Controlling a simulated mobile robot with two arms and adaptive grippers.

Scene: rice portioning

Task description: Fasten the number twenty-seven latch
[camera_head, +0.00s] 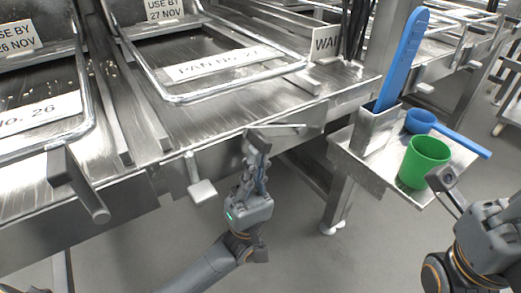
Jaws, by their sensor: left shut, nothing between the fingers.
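The tray labelled "PAN No. 2…" (215,65), its last digit hard to read, sits in the steel counter behind a wire frame, with a "USE BY 27 NOV" card above. A latch with a square metal tab (202,191) hangs from the counter's front edge below this tray. My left gripper (259,140) is right of that tab at the front edge, shut and empty. Its tips are by a flat metal bar (285,128); I cannot tell whether they touch it. My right gripper (443,178) is partly in view beside the green cup; its opening cannot be made out.
The "No. 26" tray (40,112) is at left, with a rod-like handle (88,198) below it. At right, a side shelf (368,168) carries a green cup (423,160), a blue scoop (421,121) and a metal holder (374,128) with a blue paddle (403,55).

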